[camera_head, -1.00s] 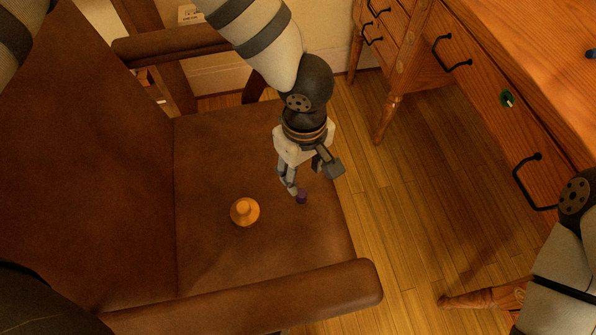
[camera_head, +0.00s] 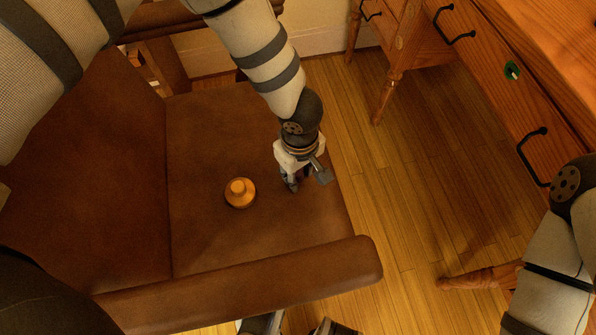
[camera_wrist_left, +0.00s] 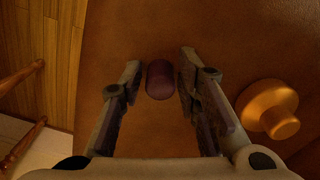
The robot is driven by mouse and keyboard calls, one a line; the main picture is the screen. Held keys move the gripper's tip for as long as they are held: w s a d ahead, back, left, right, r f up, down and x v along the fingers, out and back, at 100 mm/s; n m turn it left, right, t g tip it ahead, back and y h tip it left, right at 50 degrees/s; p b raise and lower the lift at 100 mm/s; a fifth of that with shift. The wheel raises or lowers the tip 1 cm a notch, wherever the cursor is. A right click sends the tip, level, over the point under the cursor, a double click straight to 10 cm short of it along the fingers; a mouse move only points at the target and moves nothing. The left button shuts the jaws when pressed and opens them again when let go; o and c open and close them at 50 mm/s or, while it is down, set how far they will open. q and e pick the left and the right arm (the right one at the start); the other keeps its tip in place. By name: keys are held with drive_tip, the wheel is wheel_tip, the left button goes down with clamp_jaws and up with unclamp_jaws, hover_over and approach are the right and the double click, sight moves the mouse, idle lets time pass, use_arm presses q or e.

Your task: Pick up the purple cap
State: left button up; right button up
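The purple cap (camera_wrist_left: 159,80) is a small rounded piece on the brown leather chair seat (camera_head: 210,130). In the left wrist view it lies between the two fingers of my left gripper (camera_wrist_left: 156,88), with a gap on each side, closer to the right finger. In the head view my left gripper (camera_head: 297,182) points down close over the right part of the seat. It is open, and the cap is mostly hidden by it there.
An orange stepped round piece (camera_head: 240,192) sits on the seat left of my left gripper; the wrist view shows it right of the fingers (camera_wrist_left: 268,108). The chair's near armrest (camera_head: 250,275) lies below. A wooden desk (camera_head: 500,100) stands at right, across open floor.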

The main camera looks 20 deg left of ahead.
use_arm(q)
drive_tip(key=shift+c, duration=1.3)
